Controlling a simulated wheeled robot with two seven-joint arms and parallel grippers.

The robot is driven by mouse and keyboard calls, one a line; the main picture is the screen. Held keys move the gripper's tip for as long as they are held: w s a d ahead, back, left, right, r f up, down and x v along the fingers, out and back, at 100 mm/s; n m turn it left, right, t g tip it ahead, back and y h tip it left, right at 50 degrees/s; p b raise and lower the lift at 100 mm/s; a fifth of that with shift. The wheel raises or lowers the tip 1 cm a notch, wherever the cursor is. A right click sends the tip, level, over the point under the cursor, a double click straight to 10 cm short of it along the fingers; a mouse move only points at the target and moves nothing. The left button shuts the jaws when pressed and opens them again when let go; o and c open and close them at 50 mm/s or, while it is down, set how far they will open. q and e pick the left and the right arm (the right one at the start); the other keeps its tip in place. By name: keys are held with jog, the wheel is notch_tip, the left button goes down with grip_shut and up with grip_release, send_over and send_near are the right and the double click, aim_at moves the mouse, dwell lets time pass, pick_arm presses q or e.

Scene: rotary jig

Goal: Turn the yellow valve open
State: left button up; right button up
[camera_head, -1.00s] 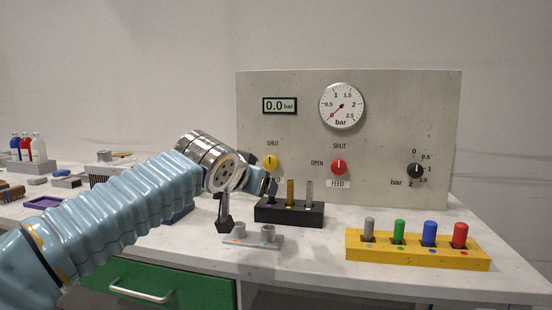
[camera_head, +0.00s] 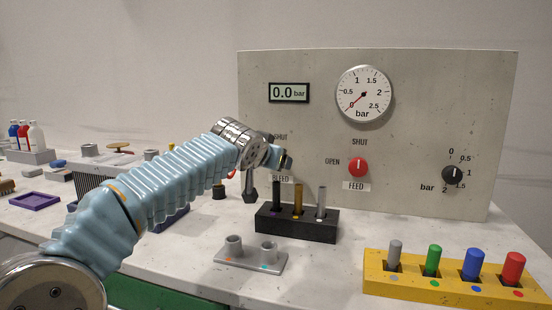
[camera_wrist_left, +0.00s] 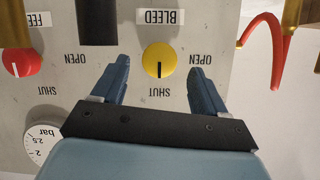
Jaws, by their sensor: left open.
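My left gripper (camera_wrist_left: 160,70) is open, with one finger on each side of the knob in that picture. Gaps show between the fingers and the knob, and nothing is held. In the head view my left gripper (camera_head: 268,174) is in front of the panel and hides the yellow valve. My right gripper is not in view.
The red FEED valve (camera_head: 358,167), a black knob (camera_head: 452,174) and a gauge (camera_head: 364,94) share the panel. A display (camera_head: 289,92) reads 0.0 bar. Below stand a black block (camera_head: 290,226) with pegs, a grey two-socket holder (camera_head: 247,258) and a yellow rack (camera_head: 420,282).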

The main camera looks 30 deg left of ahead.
pick_arm(q)
jog(key=x, duration=0.4)
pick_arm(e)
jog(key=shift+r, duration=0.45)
pick_arm(q)
jog(key=c, duration=1)
jog(key=shift+c, duration=0.2)
